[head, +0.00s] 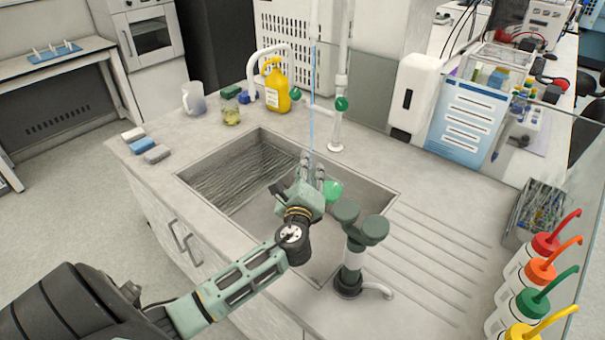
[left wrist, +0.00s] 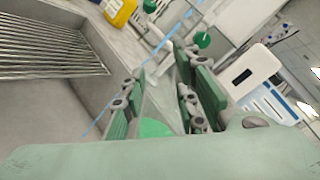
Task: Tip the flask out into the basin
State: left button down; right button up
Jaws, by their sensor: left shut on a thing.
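The flask (head: 333,190) is clear glass with green liquid, beside my left gripper (head: 318,178) over the right part of the basin (head: 255,215). In the left wrist view my left gripper (left wrist: 160,105) has its fingers on both sides of the clear, cone-shaped flask (left wrist: 155,127), shut on it. Green liquid shows in its lower part in that view. The gripper hides part of the flask in the head view, so its exact tilt is hard to tell. My right gripper is not in view.
A yellow bottle (head: 276,88), a white jug (head: 193,99) and a small jar (head: 231,112) stand behind the basin. A white tap column (head: 340,100) rises at the back. A dark green-topped fixture (head: 350,250) stands at the basin's front right. The ribbed drainboard (head: 440,250) is clear.

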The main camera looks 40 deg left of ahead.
pick_arm(q)
jog(key=shift+w+d+f+n+b, duration=0.25)
jog(key=shift+f+n+b, duration=0.3)
jog(key=shift+b, duration=0.4)
jog(key=shift+w+d+f+n+b, duration=0.1)
jog(key=shift+d+f+n+b, duration=0.3)
jog(key=shift+f+b, duration=0.4)
jog(key=n+b, duration=0.3)
jog(key=d+n+b, duration=0.1)
jog(key=shift+w+r+b, duration=0.1)
jog(key=shift+w+b, duration=0.25)
jog(key=shift+n+b, duration=0.4)
jog(key=shift+n, duration=0.35)
jog(key=n, duration=0.1)
jog(key=n+b, duration=0.1)
jog(key=shift+d+r+n, duration=0.1)
jog(key=shift+r+n, duration=0.25)
jog(key=shift+n, duration=0.05)
jog(key=n, duration=0.2)
jog(key=r+n+b, duration=0.1)
jog(key=shift+n, duration=0.4)
